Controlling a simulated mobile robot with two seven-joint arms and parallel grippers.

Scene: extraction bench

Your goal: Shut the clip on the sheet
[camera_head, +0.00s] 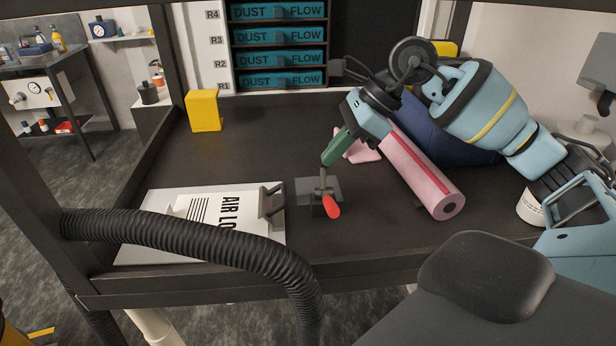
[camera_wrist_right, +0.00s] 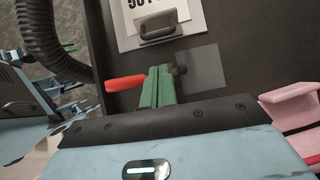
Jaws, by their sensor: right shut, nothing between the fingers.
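A white sheet (camera_head: 225,212) with black "AIR LO" lettering lies on a pale board (camera_head: 155,205) at the front left of the bench; part of it also shows in the right wrist view (camera_wrist_right: 185,14). A dark metal clip (camera_head: 271,203) sits at its right edge, and in the wrist view the clip (camera_wrist_right: 158,30) looks like a looped frame. I cannot tell whether it grips the sheet. My right gripper (camera_head: 327,162), with green fingers, is shut and empty, right of and above the clip.
A red-handled lever (camera_head: 331,206) stands by a grey plate (camera_head: 305,186), close to my right fingertips; contact is unclear. A black hose (camera_head: 190,235) crosses in front of the sheet. A pink roll (camera_head: 420,175) lies right; a yellow box (camera_head: 203,111) stands back left.

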